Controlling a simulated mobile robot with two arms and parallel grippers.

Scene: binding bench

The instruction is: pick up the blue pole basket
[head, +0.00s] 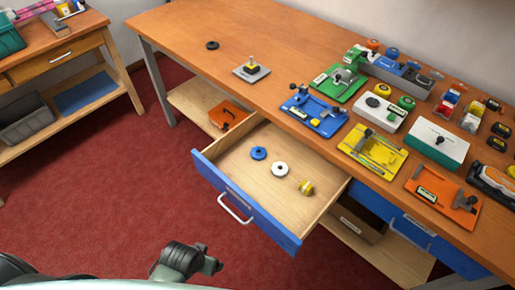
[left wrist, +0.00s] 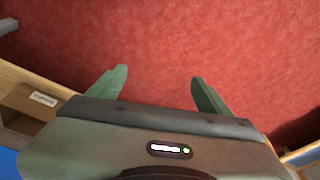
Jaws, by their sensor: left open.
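The blue pole basket (head: 258,153) looks like a small blue disc with a hole in its middle. It lies flat in the open drawer (head: 238,165), toward its back left, beside a white disc (head: 280,169). In the left wrist view my left gripper (left wrist: 158,78) is open and empty, with its two green-grey fingers apart over red carpet. The blue basket does not show in that view. A dark part of my arm shows at the bottom of the head view, well apart from the basket. My right gripper is not in view.
A yellow part (head: 306,187) lies in the drawer's right side. The drawer's blue front (head: 245,205) juts out over the carpet. The bench (head: 215,22) above holds colored fixtures, including a blue one (head: 315,117). A black disc (head: 212,45) lies at its left. Shelves stand below.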

